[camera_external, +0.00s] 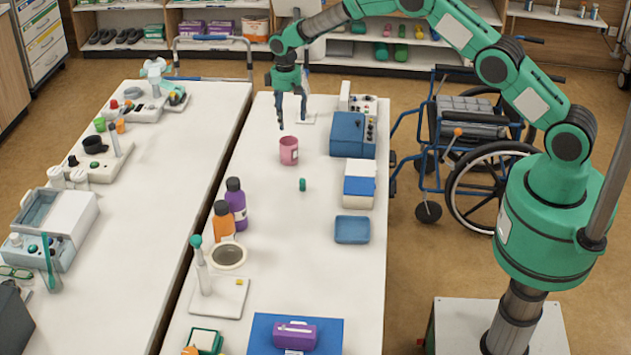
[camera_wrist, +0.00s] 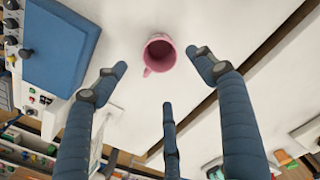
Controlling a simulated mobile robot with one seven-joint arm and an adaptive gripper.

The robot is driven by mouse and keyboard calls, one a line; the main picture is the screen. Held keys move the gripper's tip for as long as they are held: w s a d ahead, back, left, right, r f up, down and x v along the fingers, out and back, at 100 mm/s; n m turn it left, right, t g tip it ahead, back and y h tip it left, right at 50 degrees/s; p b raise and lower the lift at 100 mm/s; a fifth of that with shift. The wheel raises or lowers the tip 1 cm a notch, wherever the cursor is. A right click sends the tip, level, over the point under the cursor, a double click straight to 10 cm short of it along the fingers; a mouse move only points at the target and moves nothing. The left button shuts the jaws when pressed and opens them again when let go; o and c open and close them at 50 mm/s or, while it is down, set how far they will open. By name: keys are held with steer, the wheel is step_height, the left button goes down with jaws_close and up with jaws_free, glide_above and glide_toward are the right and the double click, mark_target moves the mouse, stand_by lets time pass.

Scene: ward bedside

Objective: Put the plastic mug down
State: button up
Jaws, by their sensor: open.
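The pink plastic mug (camera_external: 289,150) stands upright on the white table, near its far end. In the wrist view the mug (camera_wrist: 159,54) shows from above, with its open mouth and its handle at the lower left. My gripper (camera_external: 292,118) is above the table behind the mug, fingers pointing down. In the wrist view my gripper (camera_wrist: 162,85) has its blue fingers spread apart with nothing between them. The fingers and the mug look apart.
A blue box device (camera_external: 347,135) stands right of the mug, with a blue-and-white box (camera_external: 359,185) nearer. A small green item (camera_external: 302,185) lies in front of the mug. Purple (camera_external: 236,203) and orange (camera_external: 223,221) bottles stand nearer left.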

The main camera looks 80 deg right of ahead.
steer(key=shift+r, duration=0.3)
stand_by(0.5)
steer(key=s+a+r, duration=0.2)
steer(key=a+r, duration=0.2)
steer(key=r, duration=0.3)
steer(key=s+a+r+t, duration=0.1)
steer(key=a+r, duration=0.3)
steer(key=r, duration=0.3)
steer(key=s+a+r, duration=0.2)
steer(key=a+r, duration=0.2)
steer(key=r, duration=0.3)
steer(key=s+a+r+n+t, duration=0.1)
steer(key=s+a+r+t, duration=0.1)
steer(key=s+a+r, duration=1.15)
steer(key=s+a+r+n+t, duration=0.1)
steer(key=s+a+r, duration=0.3)
steer(key=s, duration=0.4)
steer(key=s+a+r, duration=0.4)
steer(key=s, duration=0.4)
steer(key=s+a+f+t, duration=0.1)
steer(key=s+a, duration=0.2)
steer(key=s, duration=0.6)
steer(key=s+a+f, duration=0.2)
steer(key=s+a, duration=0.1)
steer(key=s, duration=0.6)
steer(key=shift+s+a+n+t, duration=0.25)
steer(key=shift+s+n+t, duration=0.15)
